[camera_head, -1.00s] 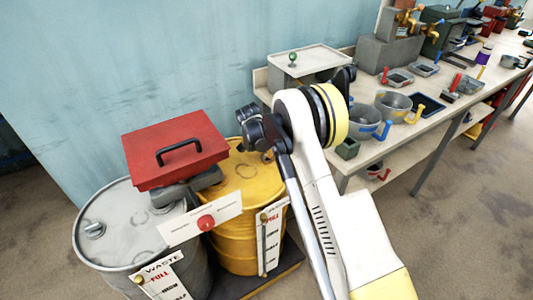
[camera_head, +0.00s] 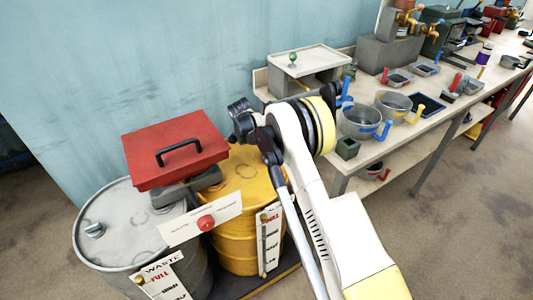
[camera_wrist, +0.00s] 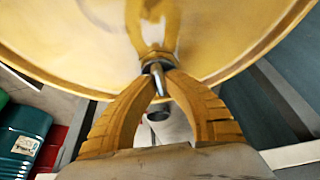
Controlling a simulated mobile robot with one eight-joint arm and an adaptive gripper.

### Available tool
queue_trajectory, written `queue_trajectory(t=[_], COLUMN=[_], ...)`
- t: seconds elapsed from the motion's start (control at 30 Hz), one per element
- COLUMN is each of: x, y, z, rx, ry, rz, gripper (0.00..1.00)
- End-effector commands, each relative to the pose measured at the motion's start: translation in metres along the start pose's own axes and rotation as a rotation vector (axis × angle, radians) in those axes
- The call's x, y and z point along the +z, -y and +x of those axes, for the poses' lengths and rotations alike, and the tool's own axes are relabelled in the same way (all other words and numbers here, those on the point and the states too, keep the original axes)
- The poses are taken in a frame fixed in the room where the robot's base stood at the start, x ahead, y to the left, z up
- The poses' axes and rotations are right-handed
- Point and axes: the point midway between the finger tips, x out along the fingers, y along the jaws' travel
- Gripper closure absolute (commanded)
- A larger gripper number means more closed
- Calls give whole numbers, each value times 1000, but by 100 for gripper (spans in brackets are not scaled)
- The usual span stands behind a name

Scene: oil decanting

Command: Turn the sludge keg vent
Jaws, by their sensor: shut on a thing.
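The yellow keg (camera_head: 235,225) stands at the lower middle of the head view, beside a grey keg marked WASTE. Its top (camera_wrist: 230,30) fills the upper part of the wrist view. My gripper (camera_wrist: 158,76) is at the rim of this top, its orange fingers closed on a small metal vent piece (camera_wrist: 157,80). A yellow loop-like shape (camera_wrist: 152,20) shows just beyond the fingertips; I cannot tell whether it is a part or a reflection. In the head view my arm hides the fingertips and the vent.
A red box (camera_head: 175,150) with a black handle sits over the kegs, close left of my arm. The grey keg (camera_head: 125,230) is at the left. A workbench (camera_head: 375,150) with pots and tools runs along the right. Floor at lower right is clear.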

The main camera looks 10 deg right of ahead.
Motion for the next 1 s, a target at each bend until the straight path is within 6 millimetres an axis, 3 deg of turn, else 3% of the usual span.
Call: queue_trajectory(t=[0.23,0.27,0.3,0.33,0.7,1.0], x=[0,0,0,0,0,0], y=[0,0,0,0,0,-1], z=[1,1,1,1,-6,-65], rx=[1,1,1,1,0,1], ry=[1,1,1,1,0,0], rz=[0,0,0,0,-1,-2], gripper=[100,81,69,64,64,64])
